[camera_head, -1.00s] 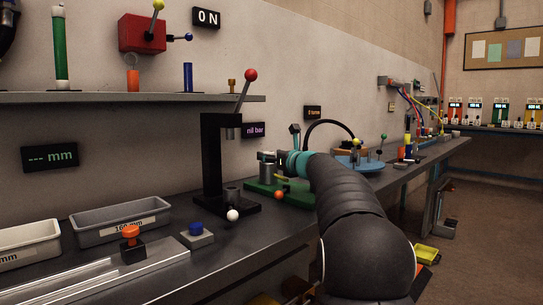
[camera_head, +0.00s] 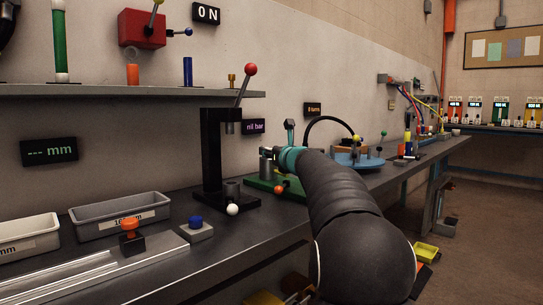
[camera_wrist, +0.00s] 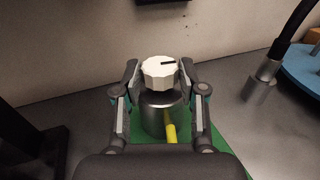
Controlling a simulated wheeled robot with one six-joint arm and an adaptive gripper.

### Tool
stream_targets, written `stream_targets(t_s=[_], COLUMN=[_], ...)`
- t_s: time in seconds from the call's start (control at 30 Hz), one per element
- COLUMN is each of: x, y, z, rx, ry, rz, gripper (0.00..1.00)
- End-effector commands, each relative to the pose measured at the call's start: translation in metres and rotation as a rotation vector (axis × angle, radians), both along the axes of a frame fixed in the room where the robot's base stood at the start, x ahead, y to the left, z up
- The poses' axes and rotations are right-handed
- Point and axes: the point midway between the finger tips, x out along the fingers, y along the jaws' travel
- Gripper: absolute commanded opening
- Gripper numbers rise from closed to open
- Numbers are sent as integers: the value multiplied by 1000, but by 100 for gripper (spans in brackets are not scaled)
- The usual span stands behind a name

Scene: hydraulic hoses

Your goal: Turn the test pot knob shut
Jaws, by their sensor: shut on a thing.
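The test pot knob (camera_wrist: 157,72) is white with a ribbed rim. A dark mark on its top points right in the wrist view. The knob sits on top of an upright metal pot (camera_wrist: 153,113) on a green base (camera_wrist: 228,150). My gripper (camera_wrist: 159,78) is shut on the knob, one finger on its left side and one on its right. In the head view my gripper (camera_head: 277,156) is over the green base (camera_head: 262,184), and the knob is too small or hidden to make out clearly.
A yellow bar (camera_wrist: 170,133) stands out from the pot's front. A black press (camera_head: 212,160) stands to the left, and a blue round plate (camera_head: 357,160) with a black hose (camera_head: 330,120) lies to the right. A small turns display (camera_head: 313,109) hangs on the wall behind.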

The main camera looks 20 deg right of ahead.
Motion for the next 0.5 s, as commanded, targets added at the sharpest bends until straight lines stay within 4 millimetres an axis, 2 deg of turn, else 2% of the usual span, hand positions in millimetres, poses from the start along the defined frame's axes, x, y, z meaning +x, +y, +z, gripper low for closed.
stream_targets(t_s=[0.5], x=[4], y=[13], z=[0], rx=[1], ry=[-1], rz=[-462], gripper=[6])
